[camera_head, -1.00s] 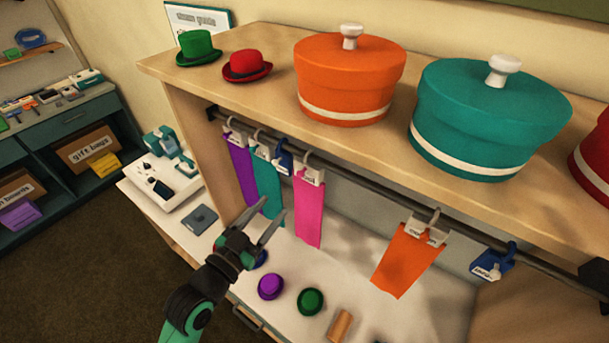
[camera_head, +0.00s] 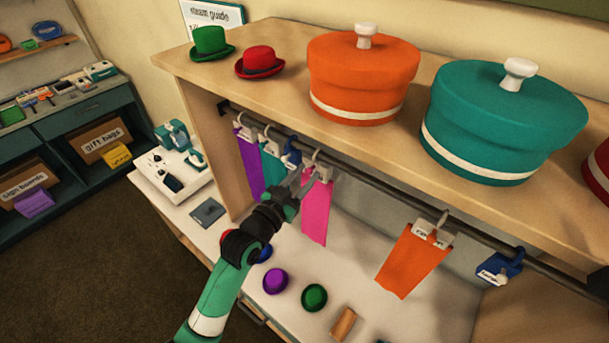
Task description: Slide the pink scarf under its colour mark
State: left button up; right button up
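The pink scarf (camera_head: 317,215) hangs from a pale clip hanger (camera_head: 322,170) on the dark rail (camera_head: 385,196), right of the teal scarf. My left gripper (camera_head: 307,178) is at the top of the pink scarf, by its hanger. Its two fingers look apart, with the hanger close to the tips; I cannot tell whether they touch it. Two blue tags with white labels are on the rail: one (camera_head: 291,153) left of the pink scarf, one (camera_head: 499,268) right of the orange scarf. Their writing is too small to read.
Purple (camera_head: 249,165) and teal (camera_head: 271,178) scarves hang left, an orange scarf (camera_head: 411,262) right. The rail between pink and orange is clear. Hat boxes stand on the shelf (camera_head: 270,98) above. Small purple (camera_head: 275,281) and green (camera_head: 314,297) hats lie on the counter below.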

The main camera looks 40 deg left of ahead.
pick_arm(q)
grip_shut()
dwell(1.2)
